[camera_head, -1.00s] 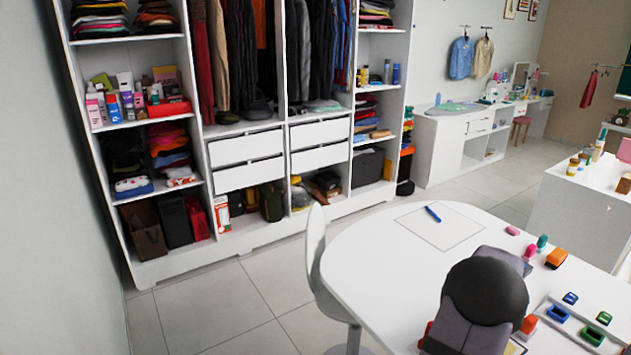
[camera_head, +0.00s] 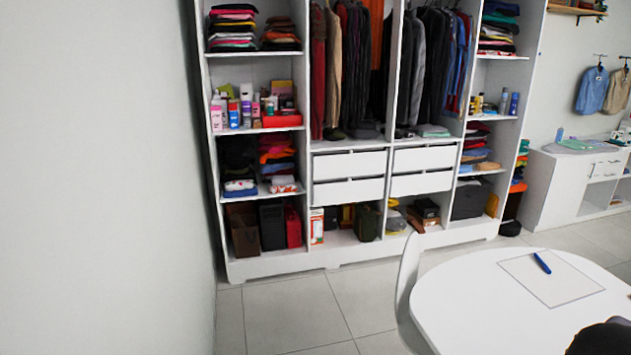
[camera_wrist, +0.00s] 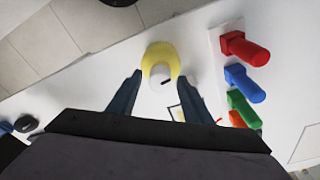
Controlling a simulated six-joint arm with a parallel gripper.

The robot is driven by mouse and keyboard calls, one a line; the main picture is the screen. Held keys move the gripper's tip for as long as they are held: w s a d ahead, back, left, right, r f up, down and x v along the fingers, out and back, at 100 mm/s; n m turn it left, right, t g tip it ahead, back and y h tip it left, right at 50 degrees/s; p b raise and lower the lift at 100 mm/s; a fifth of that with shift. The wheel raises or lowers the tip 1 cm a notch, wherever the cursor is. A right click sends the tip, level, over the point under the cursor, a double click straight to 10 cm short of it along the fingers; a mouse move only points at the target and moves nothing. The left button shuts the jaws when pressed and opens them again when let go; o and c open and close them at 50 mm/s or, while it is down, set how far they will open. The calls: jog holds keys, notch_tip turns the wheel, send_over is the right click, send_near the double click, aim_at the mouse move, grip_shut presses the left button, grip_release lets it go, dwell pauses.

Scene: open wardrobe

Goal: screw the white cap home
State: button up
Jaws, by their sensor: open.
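A white cap (camera_wrist: 159,73) shows in the wrist view, on top of a round yellow body (camera_wrist: 160,56). The two are seen from above on the white table (camera_wrist: 100,85). I cannot tell how far down the cap sits. My gripper (camera_wrist: 161,77) is open, with one dark finger to the left of the cap and one to the right. The fingertips appear apart from the cap, though their height relative to it is unclear. The cap and the gripper are outside the head view.
Red (camera_wrist: 245,47), blue (camera_wrist: 244,83) and green (camera_wrist: 247,106) pieces stand right of the cap in the wrist view. In the head view, a blue pen (camera_head: 542,263) lies on a sheet (camera_head: 560,284) on the round-ended table. The open wardrobe (camera_head: 280,266) stands behind, across clear floor.

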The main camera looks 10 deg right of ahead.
jog(key=c, duration=1.1)
jog(key=m, duration=0.4)
jog(key=shift+b, duration=0.4)
jog(key=m, duration=0.5)
jog(key=shift+g+y, duration=0.4)
jog(key=m, duration=0.4)
jog(key=shift+y, duration=0.3)
jog(key=m, duration=0.4)
